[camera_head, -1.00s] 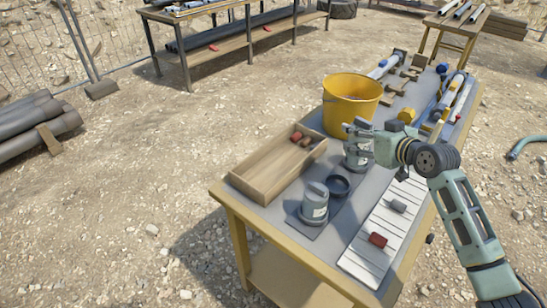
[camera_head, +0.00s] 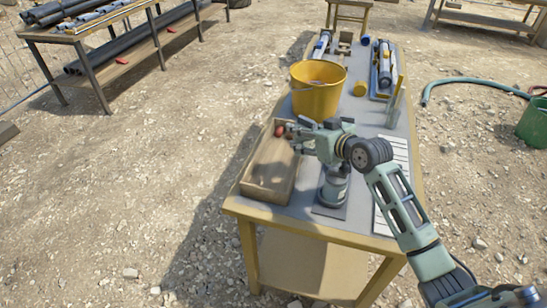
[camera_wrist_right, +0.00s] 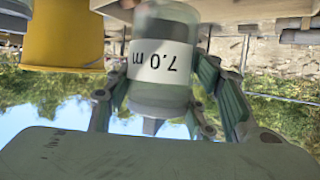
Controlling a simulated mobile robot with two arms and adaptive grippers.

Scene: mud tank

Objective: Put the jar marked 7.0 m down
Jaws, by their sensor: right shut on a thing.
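My right gripper (camera_head: 302,134) is over the table, beside the right edge of the wooden tray, with its fingers pointing left. In the right wrist view it is shut on the jar marked 7.0 m (camera_wrist_right: 160,85), a pale see-through jar with a white label. The picture is inverted there, so the label reads upside down. In the head view I cannot clearly make out the held jar at the gripper. Another grey jar (camera_head: 334,190) stands on a dark mat (camera_head: 329,212) near the table's front edge, below my right gripper. My left gripper is not in view.
The wooden tray (camera_head: 268,197) with red items lies along the table's left edge. A yellow bucket (camera_head: 316,98) stands behind the gripper. A white slatted board (camera_head: 385,222) lies at right, partly covered by my arm. Pipes and tools (camera_head: 384,68) fill the far end.

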